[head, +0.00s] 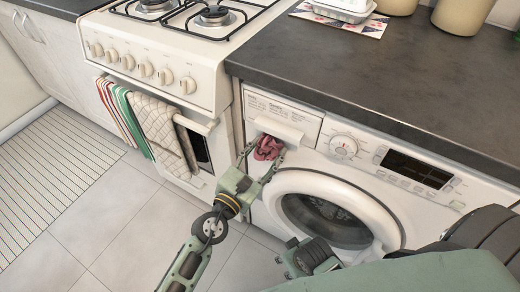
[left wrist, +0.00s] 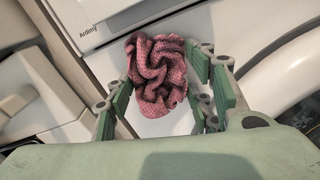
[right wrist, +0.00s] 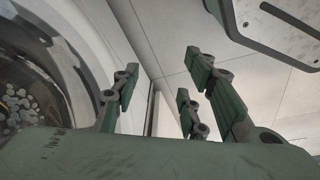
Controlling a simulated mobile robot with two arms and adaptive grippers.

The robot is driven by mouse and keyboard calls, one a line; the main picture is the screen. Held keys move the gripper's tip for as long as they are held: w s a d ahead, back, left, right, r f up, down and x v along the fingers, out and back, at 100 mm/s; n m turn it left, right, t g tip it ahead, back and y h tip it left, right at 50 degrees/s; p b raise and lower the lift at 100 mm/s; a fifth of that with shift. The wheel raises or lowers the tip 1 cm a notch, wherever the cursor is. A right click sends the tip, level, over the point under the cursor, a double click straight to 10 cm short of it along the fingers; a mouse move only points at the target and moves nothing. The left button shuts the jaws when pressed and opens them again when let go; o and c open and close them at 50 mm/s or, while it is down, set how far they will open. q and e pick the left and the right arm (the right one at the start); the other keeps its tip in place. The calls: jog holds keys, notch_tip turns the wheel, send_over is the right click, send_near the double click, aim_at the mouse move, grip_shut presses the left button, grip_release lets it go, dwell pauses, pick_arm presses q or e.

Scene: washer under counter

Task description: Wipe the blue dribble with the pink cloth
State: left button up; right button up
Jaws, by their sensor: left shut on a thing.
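The pink cloth (head: 268,147) is crumpled and sits against the washer's front just below the detergent drawer. In the left wrist view the cloth (left wrist: 157,72) is bunched between the fingers. My left gripper (head: 262,165) is shut on the cloth, with its fingers pointing at the washer front. No blue dribble shows in any view; the cloth and gripper cover part of the panel there. My right gripper (right wrist: 155,95) is open and empty, low in front of the washer, beside the round door, at the bottom of the head view (head: 310,258).
The washer (head: 420,205) stands under a dark counter (head: 370,85). Its round door (head: 335,215) is just right of my left gripper. A stove (head: 170,50) with hanging towels (head: 150,125) is at the left.

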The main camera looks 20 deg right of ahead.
pick_arm(q)
jog(key=shift+s+d+r+p, duration=0.1)
jog(key=shift+s+d+p, duration=0.2)
jog(key=shift+s+d, duration=0.5)
jog(key=shift+a, duration=0.1)
jog(key=shift+w+a+b, duration=0.3)
jog(key=shift+w+a, duration=0.3)
jog(key=shift+w, duration=0.25)
jog(key=shift+w+a, duration=0.5)
jog(key=shift+w, duration=0.15)
jog(key=shift+w+a+b, duration=0.4)
jog(key=shift+w+a, duration=0.05)
jog(key=shift+w, duration=0.1)
jog(key=shift+w+a, duration=0.55)
jog(key=shift+w, duration=0.05)
pick_arm(e)
jog(key=r, duration=0.1)
jog(key=w+r, duration=0.1)
jog(key=r, duration=0.1)
jog(key=shift+r, duration=0.3)
